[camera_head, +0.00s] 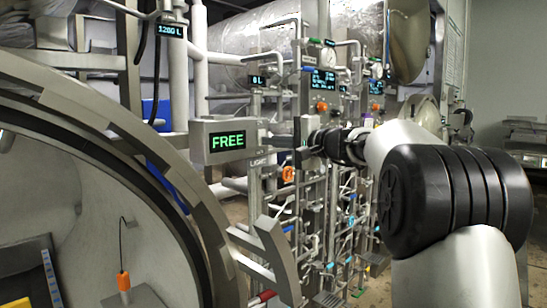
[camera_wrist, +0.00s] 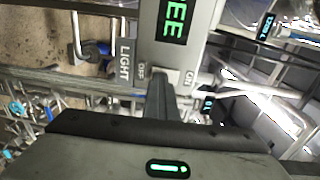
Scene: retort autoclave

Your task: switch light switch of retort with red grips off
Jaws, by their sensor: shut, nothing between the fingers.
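A grey box with a green FREE display (camera_head: 227,141) is mounted beside the big round opening of the retort; the display also shows in the wrist view (camera_wrist: 174,18). The LIGHT label (camera_wrist: 125,62) is beside it, with OFF and ON marks and the dark finger of my gripper (camera_wrist: 160,88) between them. The switch itself is hidden or cannot be told from the finger. In the head view my gripper (camera_head: 303,145) is just right of the box, shut and empty. I cannot tell whether it touches the switch. A small red piece (camera_head: 262,298) shows at the bottom, perhaps a grip.
The thick retort rim (camera_head: 120,125) fills the left, with a grey bracket (camera_head: 272,258) jutting from it. Pipes, valves and an orange knob (camera_head: 288,174) crowd the space below my gripper. More open floor shows at the right.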

